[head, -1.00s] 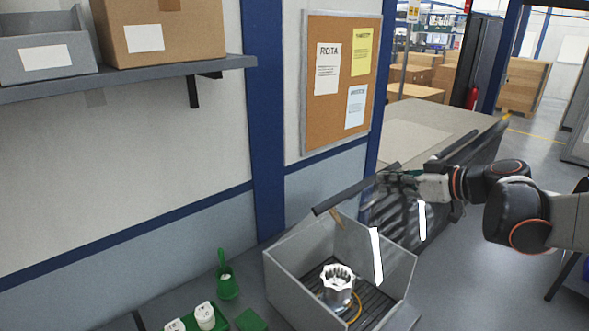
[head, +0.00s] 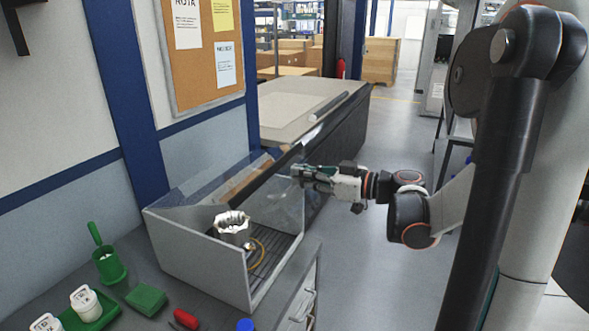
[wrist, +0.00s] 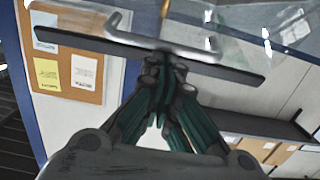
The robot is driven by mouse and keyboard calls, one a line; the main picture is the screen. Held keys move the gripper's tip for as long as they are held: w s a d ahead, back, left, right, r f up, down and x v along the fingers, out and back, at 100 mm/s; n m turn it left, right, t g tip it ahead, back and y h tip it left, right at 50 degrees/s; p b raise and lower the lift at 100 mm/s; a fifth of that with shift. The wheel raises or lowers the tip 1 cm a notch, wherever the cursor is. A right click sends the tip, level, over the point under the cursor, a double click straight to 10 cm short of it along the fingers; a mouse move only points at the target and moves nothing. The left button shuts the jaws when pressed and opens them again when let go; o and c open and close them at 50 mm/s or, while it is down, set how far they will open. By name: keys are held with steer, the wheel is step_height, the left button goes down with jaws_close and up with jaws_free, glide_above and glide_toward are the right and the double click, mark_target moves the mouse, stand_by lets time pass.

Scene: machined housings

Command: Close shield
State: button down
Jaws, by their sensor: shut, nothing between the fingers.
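The shield (head: 285,205) is a clear panel on the grey open-topped box (head: 190,248). It is see-through, so its exact tilt is hard to tell, but it looks raised at least partly. In the wrist view, a dark edge bar (wrist: 90,42) with a silver bent handle (wrist: 165,48) crosses just ahead of the fingers, with clear panel beyond. My gripper (head: 300,172) is at the box's upper right far corner, close to the panel. Its green-lined fingers (wrist: 165,62) are shut and empty, their tips at or just below the bar; contact cannot be told.
A machined metal housing (head: 232,226) stands inside the box beside a yellow ring. A green cup (head: 110,266), a green block (head: 146,299), white-lidded pots and a red tool lie left on the bench. A large table (head: 295,108) stands behind. Floor to the right is clear.

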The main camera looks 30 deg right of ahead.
mark_target(297, 228)
steer(key=f+b, duration=0.3)
steer(key=f, duration=0.2)
steer(key=s+f+b, duration=0.1)
steer(key=f+b, duration=0.2)
steer(key=f, duration=0.2)
steer(key=d+f+b, duration=0.1)
steer(key=f+b, duration=0.2)
steer(key=f, duration=0.2)
steer(key=shift+s+f+b, duration=0.1)
steer(key=shift+s+b, duration=0.05)
steer(key=shift+b, duration=0.2)
steer(key=shift+f+b, duration=0.6)
steer(key=shift+f, duration=0.3)
steer(key=shift+a, duration=0.1)
steer(key=shift+r, duration=0.1)
